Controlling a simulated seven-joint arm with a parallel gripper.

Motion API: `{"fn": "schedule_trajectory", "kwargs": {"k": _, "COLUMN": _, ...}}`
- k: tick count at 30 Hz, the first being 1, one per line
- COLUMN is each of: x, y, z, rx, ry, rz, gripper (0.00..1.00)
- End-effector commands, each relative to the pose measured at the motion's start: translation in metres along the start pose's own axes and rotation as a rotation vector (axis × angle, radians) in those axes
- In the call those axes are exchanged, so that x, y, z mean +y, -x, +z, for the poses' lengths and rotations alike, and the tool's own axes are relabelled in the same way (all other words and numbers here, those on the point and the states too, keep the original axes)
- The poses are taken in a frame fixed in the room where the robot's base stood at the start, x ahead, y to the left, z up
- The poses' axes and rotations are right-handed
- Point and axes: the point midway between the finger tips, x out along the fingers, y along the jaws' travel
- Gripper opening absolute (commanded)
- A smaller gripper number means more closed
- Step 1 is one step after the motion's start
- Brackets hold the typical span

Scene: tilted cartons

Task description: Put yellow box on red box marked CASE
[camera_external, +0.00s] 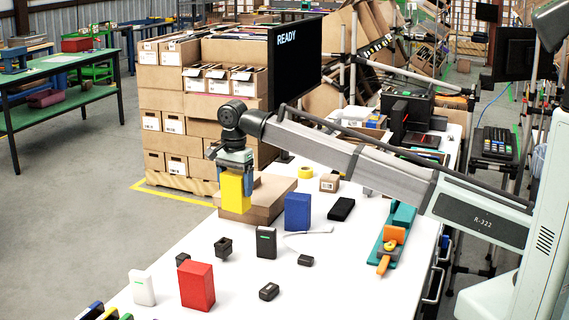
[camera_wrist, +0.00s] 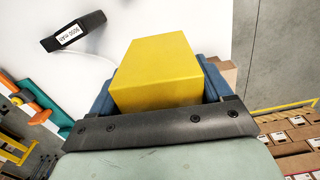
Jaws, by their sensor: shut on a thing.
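The yellow box (camera_external: 236,191) is upright between the fingers of my gripper (camera_external: 235,178), in front of a flat brown carton. In the wrist view the yellow box (camera_wrist: 160,70) fills the space between the blue fingers of my gripper (camera_wrist: 158,85), which is shut on it. I cannot tell whether its underside is clear of the carton. A red box (camera_external: 197,286) stands upright on the white table at the front, apart from my gripper. No CASE marking is readable on it.
The flat brown carton (camera_external: 268,191) lies at the table's back left. A teal and orange tool (camera_external: 392,240) lies at right.

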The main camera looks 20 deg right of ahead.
Motion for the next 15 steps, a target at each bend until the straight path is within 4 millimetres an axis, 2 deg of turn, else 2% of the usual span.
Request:
{"fn": "schedule_trajectory", "kwargs": {"k": 4, "x": 0.001, "y": 0.004, "z": 0.006, "rx": 0.000, "ry": 0.007, "rz": 0.000, "gripper": 0.38}}
{"fn": "schedule_trajectory", "kwargs": {"k": 8, "x": 0.004, "y": 0.005, "z": 0.030, "rx": 0.000, "ry": 0.035, "rz": 0.000, "gripper": 0.38}}
{"fn": "schedule_trajectory", "kwargs": {"k": 11, "x": 0.009, "y": 0.011, "z": 0.062, "rx": 0.000, "ry": 0.073, "rz": -0.001, "gripper": 0.38}}
{"fn": "schedule_trajectory", "kwargs": {"k": 15, "x": 0.019, "y": 0.025, "z": 0.118, "rx": 0.000, "ry": 0.138, "rz": -0.002, "gripper": 0.38}}
